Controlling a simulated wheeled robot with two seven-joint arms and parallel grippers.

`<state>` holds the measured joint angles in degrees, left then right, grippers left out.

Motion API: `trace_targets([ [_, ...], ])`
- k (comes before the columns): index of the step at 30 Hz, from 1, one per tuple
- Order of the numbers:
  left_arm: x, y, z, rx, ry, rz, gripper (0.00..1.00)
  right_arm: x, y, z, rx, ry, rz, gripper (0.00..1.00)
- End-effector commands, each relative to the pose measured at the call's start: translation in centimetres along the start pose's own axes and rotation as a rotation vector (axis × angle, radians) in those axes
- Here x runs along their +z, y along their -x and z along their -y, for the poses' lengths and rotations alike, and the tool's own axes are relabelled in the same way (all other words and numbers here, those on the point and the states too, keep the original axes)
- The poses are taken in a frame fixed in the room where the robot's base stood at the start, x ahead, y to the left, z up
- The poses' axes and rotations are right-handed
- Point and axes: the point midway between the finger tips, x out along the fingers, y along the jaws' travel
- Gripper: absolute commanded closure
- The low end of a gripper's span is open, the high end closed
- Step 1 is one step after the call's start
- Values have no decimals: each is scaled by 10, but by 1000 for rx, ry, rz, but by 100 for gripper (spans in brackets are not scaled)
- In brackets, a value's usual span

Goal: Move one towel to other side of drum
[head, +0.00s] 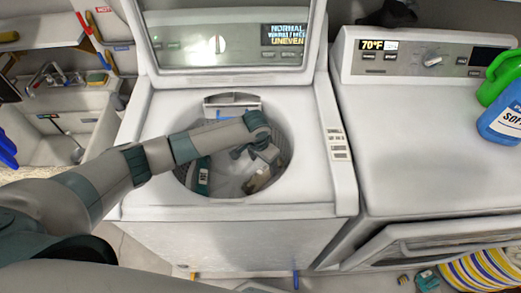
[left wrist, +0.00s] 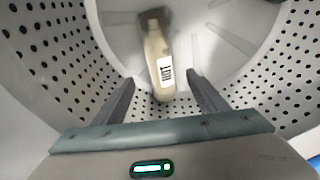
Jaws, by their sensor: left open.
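The washer drum (head: 225,187) is open below its raised lid. A beige, rolled-looking towel (left wrist: 155,52) with a white label lies in the drum in the left wrist view; a beige piece (head: 256,184) shows under my gripper in the head view. A teal labelled item (head: 202,177), perhaps another towel, is at the drum's left side. My left gripper (left wrist: 160,78) is inside the drum, open, with its fingers on either side of the beige towel's near end. I cannot tell whether they touch it. My right gripper is not in view.
A dryer (head: 430,130) stands to the right, with a blue bottle (head: 503,118) and a green bottle (head: 500,75) on top. A sink (head: 60,125) is at the left.

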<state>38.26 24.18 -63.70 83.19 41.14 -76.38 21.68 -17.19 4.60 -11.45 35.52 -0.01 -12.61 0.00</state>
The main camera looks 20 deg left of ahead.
Motion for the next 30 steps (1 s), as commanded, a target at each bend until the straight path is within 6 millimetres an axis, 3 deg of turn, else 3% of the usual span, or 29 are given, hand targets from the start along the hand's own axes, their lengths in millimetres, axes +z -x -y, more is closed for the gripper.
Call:
trace_targets([
  [18,0,99,0,0,-1,-2,34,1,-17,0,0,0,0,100],
  [30,1,112,0,0,1,1,34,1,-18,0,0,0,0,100],
])
